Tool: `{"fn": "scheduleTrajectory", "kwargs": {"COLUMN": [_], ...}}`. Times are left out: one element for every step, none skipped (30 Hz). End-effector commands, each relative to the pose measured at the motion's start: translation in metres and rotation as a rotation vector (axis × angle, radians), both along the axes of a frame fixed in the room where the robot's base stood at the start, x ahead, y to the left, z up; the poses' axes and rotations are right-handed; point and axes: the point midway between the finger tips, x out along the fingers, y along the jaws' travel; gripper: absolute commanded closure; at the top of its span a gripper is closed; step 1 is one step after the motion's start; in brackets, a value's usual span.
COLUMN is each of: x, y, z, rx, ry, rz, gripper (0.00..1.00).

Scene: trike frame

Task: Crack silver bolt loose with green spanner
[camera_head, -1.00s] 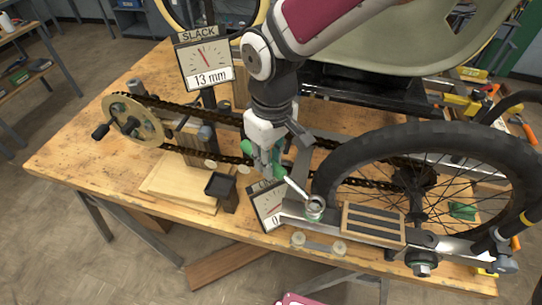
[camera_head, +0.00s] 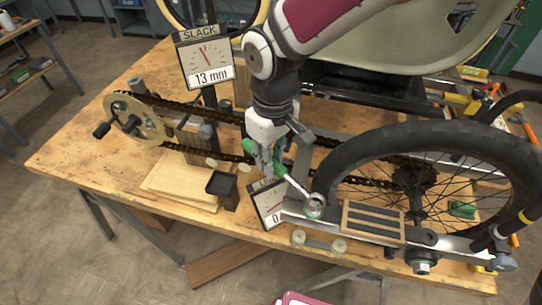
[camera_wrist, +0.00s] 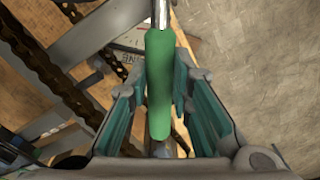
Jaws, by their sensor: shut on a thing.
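The green spanner (camera_head: 284,176) has a green handle and a silver shank. It slopes down to the right, and its ring end sits at the bolt spot (camera_head: 315,206) on the frame rail, where a green ring shows. The silver bolt itself is largely hidden by the spanner's head. My gripper (camera_head: 264,160) is shut on the green handle, left of the wheel and above the rail. In the wrist view the green handle (camera_wrist: 160,85) runs upright between the teal-padded fingers, with the silver shank leaving at the top.
A wheel (camera_head: 430,180) stands close at the right. A SLACK dial (camera_head: 205,60) reads 13 mm. A second dial (camera_head: 269,205), partly hidden, stands just below my gripper. The chain runs behind.

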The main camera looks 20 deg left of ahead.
Motion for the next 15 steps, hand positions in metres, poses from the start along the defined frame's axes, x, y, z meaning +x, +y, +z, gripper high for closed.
{"fn": "scheduleTrajectory", "kwargs": {"x": [-0.0001, 0.0, 0.0001, 0.0001, 0.0001, 0.0001, 0.0001, 0.0001, 0.0002, 0.0002, 0.0002, 0.0003, 0.0003, 0.0004, 0.0004], "y": [0.0003, 0.0002, 0.0003, 0.0002, 0.0002, 0.0002, 0.0002, 0.0002, 0.0001, 0.0001, 0.0002, 0.0001, 0.0001, 0.0001, 0.0001], "z": [0.0004, 0.0004, 0.0003, 0.0003, 0.0002, 0.0002, 0.0001, 0.0, -0.0003, -0.0006, -0.001, -0.0016, -0.0021, -0.0026, -0.0034], "rx": [0.001, 0.001, 0.001, 0.001, 0.001, 0.001, 0.001, 0.001, 0.001, 0.0, 0.0, 0.0, 0.0, 0.0, 0.0], "ry": [0.0, 0.0, 0.0, 0.0, 0.0, 0.0, 0.0, 0.0, 0.0, 0.0, 0.0, 0.0, 0.0, 0.0, 0.0], "rz": [0.0, 0.0, 0.0, 0.0, 0.0, 0.0, 0.0, 0.0, 0.0, 0.0, 0.0, 0.0, 0.0, 0.0, 0.0], "gripper": [1.0, 1.0, 1.0, 1.0, 1.0, 1.0, 1.0, 1.0, 1.0, 1.0, 1.0, 1.0, 1.0, 1.0, 1.0]}}
